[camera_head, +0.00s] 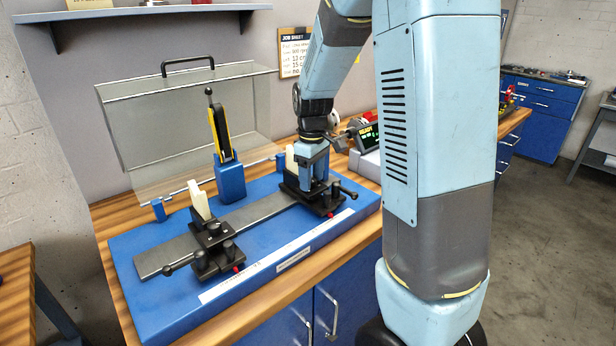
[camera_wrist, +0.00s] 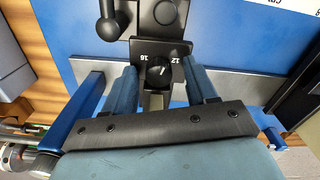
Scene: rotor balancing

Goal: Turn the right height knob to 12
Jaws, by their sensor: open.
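The right height knob (camera_wrist: 159,73) is a small round black knob in the wrist view, on the black right support. A white mark on it slants up and right, on the side of the label reading 12 (camera_wrist: 175,61); the label 16 (camera_wrist: 144,58) is on the other side. My gripper (camera_wrist: 162,82) is open, with one blue finger to each side of the knob and gaps between. In the head view my gripper (camera_head: 313,168) points down over the right support (camera_head: 322,202) and hides the knob.
The left support (camera_head: 213,243) stands on the same grey rail (camera_head: 250,213) on the blue base (camera_head: 150,306). A clear raised cover (camera_head: 180,115) and a blue post with a yellow-edged lever (camera_head: 229,172) stand behind. A display reading READY (camera_head: 368,134) sits right of my gripper.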

